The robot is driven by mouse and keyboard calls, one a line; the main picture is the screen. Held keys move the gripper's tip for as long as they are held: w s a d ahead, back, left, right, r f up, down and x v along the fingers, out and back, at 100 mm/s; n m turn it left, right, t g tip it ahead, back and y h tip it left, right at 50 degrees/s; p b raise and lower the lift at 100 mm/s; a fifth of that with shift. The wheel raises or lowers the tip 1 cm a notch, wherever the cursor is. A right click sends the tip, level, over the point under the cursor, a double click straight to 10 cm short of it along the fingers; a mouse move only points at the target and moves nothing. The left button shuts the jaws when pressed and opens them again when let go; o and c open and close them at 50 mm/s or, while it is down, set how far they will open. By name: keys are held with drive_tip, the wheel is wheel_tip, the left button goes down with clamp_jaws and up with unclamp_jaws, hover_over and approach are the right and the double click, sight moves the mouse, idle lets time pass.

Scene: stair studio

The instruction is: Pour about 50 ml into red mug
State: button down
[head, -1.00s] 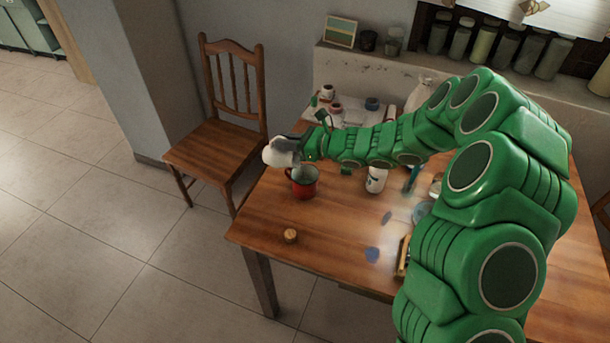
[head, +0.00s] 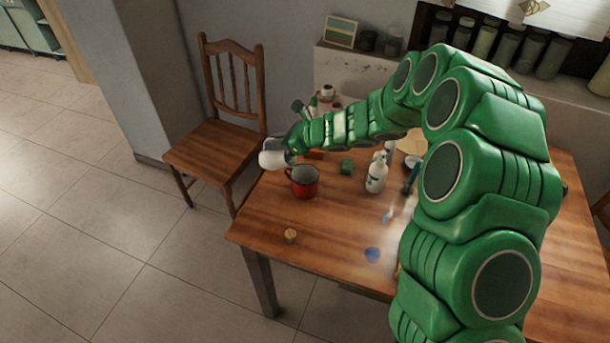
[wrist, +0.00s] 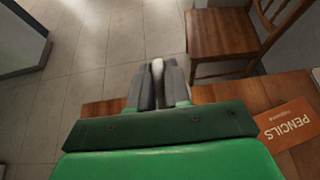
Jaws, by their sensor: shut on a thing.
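The red mug (head: 304,187) stands upright on the wooden table near its left edge, with its dark inside partly visible. My gripper (head: 290,149) is shut on a white vessel (head: 272,157), which it holds in the air just above and left of the mug, by the table's left edge. The vessel's exact tilt and contents are hard to tell, and no stream is visible. In the wrist view my gripper's fingers (wrist: 158,88) close on a narrow pale part; the mug is not seen there.
A white bottle (head: 376,175) and a green cube (head: 346,167) stand right of the mug. A cork-like piece (head: 290,236) lies near the front edge. An orange pencils box (wrist: 287,125) lies on the table. A wooden chair (head: 216,150) stands beyond the table's left side.

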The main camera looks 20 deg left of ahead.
drive_tip(key=shift+a+r+h, duration=0.2)
drive_tip(key=shift+a+h, duration=0.15)
drive_tip(key=shift+h, duration=0.25)
drive_tip(key=shift+w+a+r+h, duration=0.15)
drive_tip(key=shift+a+h, duration=0.2)
drive_tip(key=shift+h, duration=0.25)
drive_tip(key=shift+s+a+r+h, duration=0.15)
drive_tip(key=shift+a+h, duration=0.2)
drive_tip(key=shift+h, duration=0.25)
drive_tip(key=shift+w+a+f+h, duration=0.1)
drive_tip(key=shift+a+f+h, duration=0.7)
drive_tip(key=shift+h, duration=0.1)
drive_tip(key=shift+a+f+h, duration=0.5)
drive_tip(key=shift+a+h, duration=0.3)
drive_tip(key=shift+a, duration=0.05)
drive_tip(key=a+f+h, duration=0.4)
drive_tip(key=f, duration=0.2)
drive_tip(key=shift+a+h+b, duration=0.3)
drive_tip(key=shift+a+h, duration=0.1)
drive_tip(key=shift+a+f+h, duration=0.25)
drive_tip(key=shift+h, duration=0.15)
idle(1.5)
